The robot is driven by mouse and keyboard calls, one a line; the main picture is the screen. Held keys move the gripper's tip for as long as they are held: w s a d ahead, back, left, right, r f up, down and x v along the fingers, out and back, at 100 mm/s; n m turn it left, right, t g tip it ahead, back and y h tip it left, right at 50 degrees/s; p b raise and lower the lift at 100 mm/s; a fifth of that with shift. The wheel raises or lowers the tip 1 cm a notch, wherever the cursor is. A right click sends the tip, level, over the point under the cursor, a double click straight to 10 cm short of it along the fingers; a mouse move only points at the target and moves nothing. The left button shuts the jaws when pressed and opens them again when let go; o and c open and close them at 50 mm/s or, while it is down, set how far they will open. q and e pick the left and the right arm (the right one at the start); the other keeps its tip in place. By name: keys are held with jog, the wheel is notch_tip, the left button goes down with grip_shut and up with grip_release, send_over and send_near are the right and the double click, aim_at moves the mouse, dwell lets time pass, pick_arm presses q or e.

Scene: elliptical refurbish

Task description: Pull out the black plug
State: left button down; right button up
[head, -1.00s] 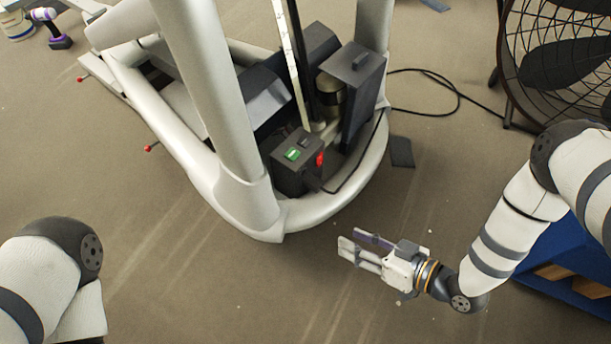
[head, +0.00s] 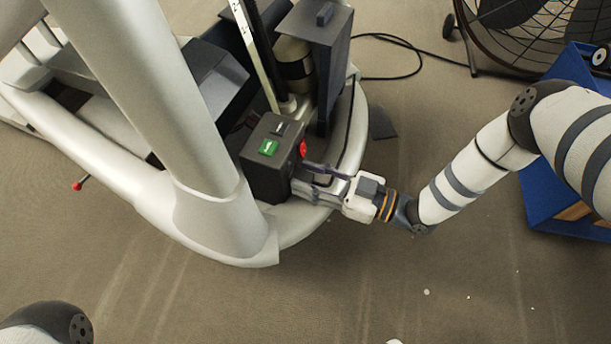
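The black control box (head: 270,158) stands on the white machine frame, with a green switch (head: 268,147) and a red button (head: 302,148). The black plug is on the box's right side, low down. It is mostly hidden now behind my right gripper's fingers. My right gripper (head: 308,179) reaches in from the right, its two fingers apart and their tips at the box's side, around the place of the plug. I see a gap between the fingers; firm contact with the plug cannot be made out. My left gripper is out of view; only part of my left arm shows bottom left.
The white curved base tube (head: 290,228) runs below the box and my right gripper. A dark upright case (head: 325,60) stands behind the box. A black cable (head: 405,75), a fan (head: 520,40) and a blue bin (head: 545,190) lie right.

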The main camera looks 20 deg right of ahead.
jog(key=shift+w+a, duration=0.3)
grip_shut()
jog(key=shift+p+v, duration=0.45)
jog(key=shift+v, duration=0.75)
grip_release()
jog(key=v, duration=1.2)
